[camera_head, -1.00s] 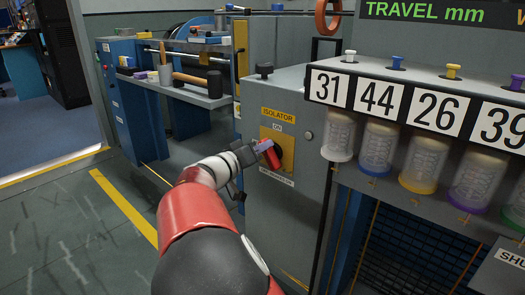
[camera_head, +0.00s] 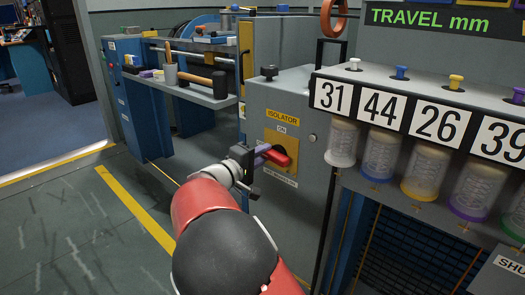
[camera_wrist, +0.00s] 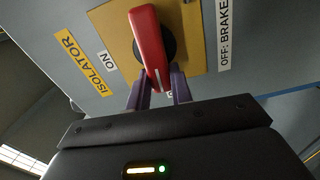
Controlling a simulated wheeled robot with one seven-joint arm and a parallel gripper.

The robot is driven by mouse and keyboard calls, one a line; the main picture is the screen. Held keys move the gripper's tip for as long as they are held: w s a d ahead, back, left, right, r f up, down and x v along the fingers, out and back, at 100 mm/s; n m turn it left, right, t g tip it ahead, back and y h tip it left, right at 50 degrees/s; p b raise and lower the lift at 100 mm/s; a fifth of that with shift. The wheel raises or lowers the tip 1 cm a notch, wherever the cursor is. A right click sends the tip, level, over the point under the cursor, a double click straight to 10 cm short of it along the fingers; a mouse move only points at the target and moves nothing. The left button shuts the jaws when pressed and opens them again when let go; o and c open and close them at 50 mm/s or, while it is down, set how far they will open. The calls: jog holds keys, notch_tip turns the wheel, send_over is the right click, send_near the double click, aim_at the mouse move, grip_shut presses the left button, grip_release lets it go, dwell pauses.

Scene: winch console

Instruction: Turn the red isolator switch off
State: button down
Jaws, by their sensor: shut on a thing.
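The red isolator switch handle (camera_head: 284,156) sits on a yellow plate (camera_head: 272,139) on the front of a grey cabinet, below the yellow ISOLATOR label. In the head view it lies nearly level, tilted slightly down to the right. In the wrist view the red handle (camera_wrist: 149,42) lies across the line between the ON label (camera_wrist: 106,60) and the OFF: BRAKE label (camera_wrist: 223,35). My gripper (camera_head: 262,155) reaches it from the left with purple fingers. The wrist view shows my gripper (camera_wrist: 160,90) with one finger each side of the handle's near end, shut on it.
A black knob (camera_head: 269,72) stands on the cabinet top. To the right is a counter front (camera_head: 440,97) with numbered signs and several clear jars below. A shelf with a mallet (camera_head: 203,82) is behind at left. The floor at left is clear.

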jog(key=shift+f+n, duration=0.2)
jog(key=shift+n, duration=0.4)
jog(key=c, duration=1.2)
grip_release()
jog(key=shift+c, duration=0.2)
jog(key=shift+s, duration=0.1)
jog(key=v, duration=0.7)
jog(key=shift+s+a+p, duration=0.2)
jog(key=shift+s+p, duration=0.05)
jog(key=shift+p, duration=0.1)
jog(key=shift+a, duration=0.1)
